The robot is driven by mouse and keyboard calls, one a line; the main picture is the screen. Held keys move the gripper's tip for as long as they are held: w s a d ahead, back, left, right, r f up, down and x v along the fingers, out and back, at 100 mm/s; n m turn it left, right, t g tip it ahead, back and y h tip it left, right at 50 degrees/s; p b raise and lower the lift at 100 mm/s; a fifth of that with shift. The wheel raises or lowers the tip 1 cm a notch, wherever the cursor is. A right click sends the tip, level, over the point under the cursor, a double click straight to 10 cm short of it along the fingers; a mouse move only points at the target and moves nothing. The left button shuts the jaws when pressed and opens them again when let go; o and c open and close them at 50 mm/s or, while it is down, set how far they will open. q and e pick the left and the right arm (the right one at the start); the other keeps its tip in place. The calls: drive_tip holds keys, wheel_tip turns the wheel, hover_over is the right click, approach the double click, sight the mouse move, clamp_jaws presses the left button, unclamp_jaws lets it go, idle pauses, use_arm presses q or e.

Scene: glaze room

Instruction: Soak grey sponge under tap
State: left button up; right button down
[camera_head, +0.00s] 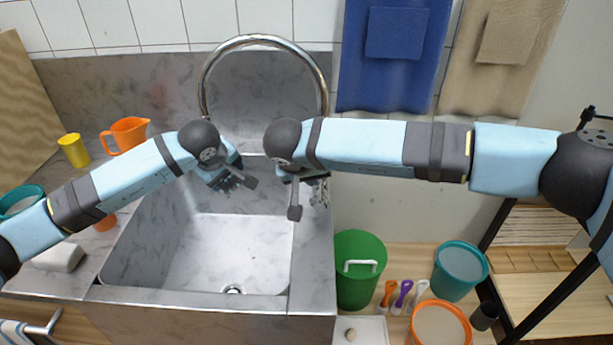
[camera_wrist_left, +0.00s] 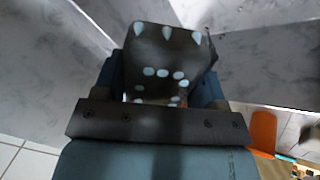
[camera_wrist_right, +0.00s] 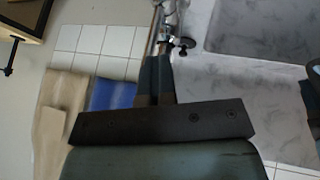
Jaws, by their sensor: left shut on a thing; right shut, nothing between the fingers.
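The grey sponge (camera_wrist_left: 168,50) is a dark block with pale, drop-shaped spots on its face, seen in the left wrist view. My left gripper (camera_head: 230,180) is shut on it, one finger on each side, above the sink basin (camera_head: 225,248). The chrome tap (camera_head: 262,40) arches over the back of the sink; its left end passes behind my left arm. My right gripper (camera_head: 316,184) is shut and empty at the sink's right side. In the right wrist view its fingers (camera_wrist_right: 157,75) point at the tap's chrome body (camera_wrist_right: 166,22), with a dark knob (camera_wrist_right: 185,44). I cannot tell whether they touch or whether water runs.
An orange jug (camera_head: 128,132), a yellow cup (camera_head: 73,150) and a pale block (camera_head: 58,257) stand on the left counter. A green bucket (camera_head: 358,285) and other tubs stand low at the right. Blue (camera_head: 385,75) and beige (camera_head: 485,70) towels hang behind my right arm.

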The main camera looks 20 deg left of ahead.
drive_tip(key=shift+w+d, duration=0.15)
drive_tip(key=shift+d, duration=0.15)
use_arm(q)
drive_tip(key=shift+d, duration=0.2)
drive_tip(key=shift+r, duration=0.1)
use_arm(e)
drive_tip(key=v, duration=1)
drive_tip(key=shift+a, duration=0.35)
